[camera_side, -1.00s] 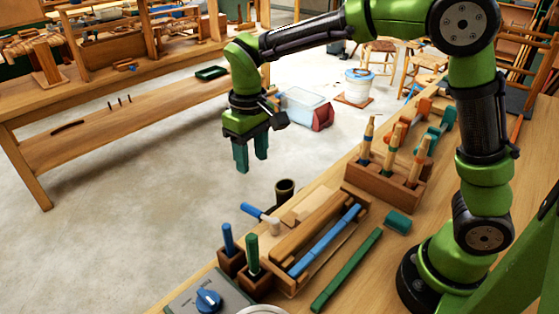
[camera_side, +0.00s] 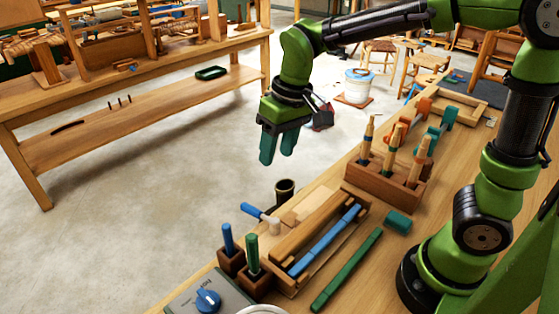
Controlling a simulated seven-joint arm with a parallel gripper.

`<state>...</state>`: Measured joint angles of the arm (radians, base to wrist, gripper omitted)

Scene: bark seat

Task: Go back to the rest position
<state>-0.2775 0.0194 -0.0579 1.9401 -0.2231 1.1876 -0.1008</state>
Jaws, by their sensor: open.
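My gripper (camera_side: 277,148) hangs from my green and black arm in the upper middle of the side view. Its two teal fingers point down and are apart, with nothing between them. It is above and beyond the dark cup (camera_side: 285,190) and the wooden tray (camera_side: 318,240) on the workbench (camera_side: 352,290). It touches nothing that I can see.
A wooden rack (camera_side: 385,182) with several wood-handled tools stands right of the gripper. A blue bar (camera_side: 328,240) lies on the tray, and a green bar (camera_side: 346,270) lies beside it. Two small blocks hold a blue handle (camera_side: 228,240) and a green handle (camera_side: 252,253). A grey box with a blue knob (camera_side: 208,299) is in front.

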